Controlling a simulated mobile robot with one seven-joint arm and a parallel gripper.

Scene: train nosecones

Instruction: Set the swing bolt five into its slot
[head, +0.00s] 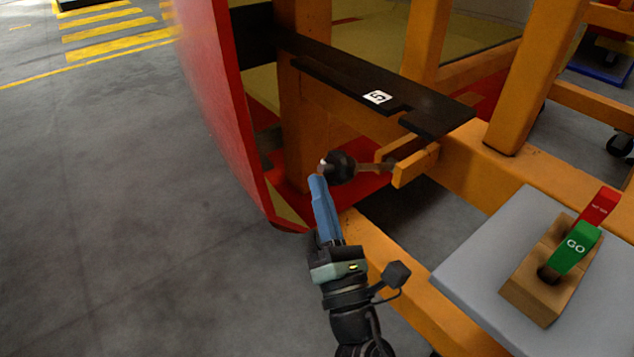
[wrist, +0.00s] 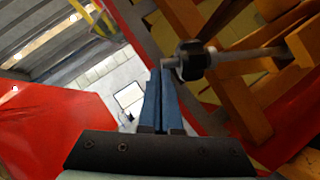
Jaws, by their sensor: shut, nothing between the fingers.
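The swing bolt (head: 374,166) has a dark round nut (head: 340,167) near its free end. It lies roughly level, pointing left out of an orange bracket (head: 416,166). In the wrist view the bolt's rod (wrist: 250,53) runs right from its black nut (wrist: 191,61). The black plate (head: 345,85) with the white label 5 (head: 377,97) is above the bolt, with a notch (head: 404,115) in its near edge. My gripper (head: 316,180) has blue fingers, shut and empty. Its fingertips (wrist: 160,72) are right at the bolt's free end; I cannot tell whether they touch.
A red curved shell (head: 215,90) stands left of the plate. Orange frame beams (head: 515,75) stand behind and to the right. The floor at left is clear.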

